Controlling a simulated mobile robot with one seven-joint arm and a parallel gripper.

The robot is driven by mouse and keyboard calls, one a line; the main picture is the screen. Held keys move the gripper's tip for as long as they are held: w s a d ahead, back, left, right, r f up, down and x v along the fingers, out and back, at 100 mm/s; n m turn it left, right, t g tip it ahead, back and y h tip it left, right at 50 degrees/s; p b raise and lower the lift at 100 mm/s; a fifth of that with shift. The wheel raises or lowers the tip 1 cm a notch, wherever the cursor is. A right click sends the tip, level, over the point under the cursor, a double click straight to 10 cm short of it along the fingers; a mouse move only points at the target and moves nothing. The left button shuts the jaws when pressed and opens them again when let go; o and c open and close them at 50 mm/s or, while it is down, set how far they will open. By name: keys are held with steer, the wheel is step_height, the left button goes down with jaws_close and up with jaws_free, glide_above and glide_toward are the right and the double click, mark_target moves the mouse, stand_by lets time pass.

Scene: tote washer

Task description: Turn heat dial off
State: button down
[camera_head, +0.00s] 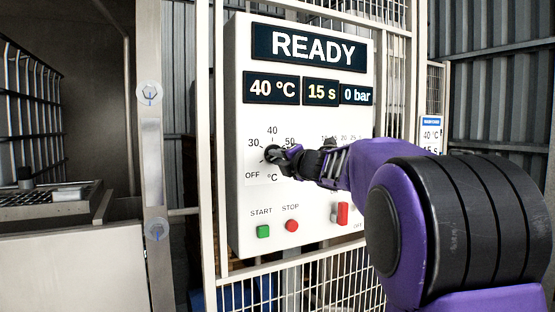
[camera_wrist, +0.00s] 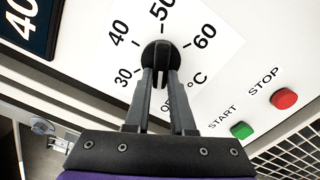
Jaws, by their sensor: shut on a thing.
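The heat dial (camera_wrist: 160,48) is a black knob on a white control panel (camera_head: 305,215). Around it are the marks 30, 40, 50, 60, °C and OFF. In the wrist view my gripper (camera_wrist: 161,75) is shut on the dial, one dark finger on each side of it. The OFF mark (camera_wrist: 166,105) is partly hidden behind the fingers. In the head view my gripper (camera_head: 284,155) reaches the dial (camera_head: 272,153) from the right and covers part of it. Which mark the dial points to is hard to tell.
Below the dial are a green START button (camera_head: 263,231) and a red STOP button (camera_head: 292,226). A red switch (camera_head: 343,213) sits lower right, near my arm. Displays above read READY (camera_head: 313,47), 40 °C, 15 s and 0 bar. White mesh fencing (camera_head: 300,285) surrounds the panel.

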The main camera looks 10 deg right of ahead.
steer(key=shift+n, duration=0.4)
steer(key=c, duration=0.8)
jaws_free()
steer(key=shift+o, duration=0.2)
steer(key=shift+s, duration=0.15)
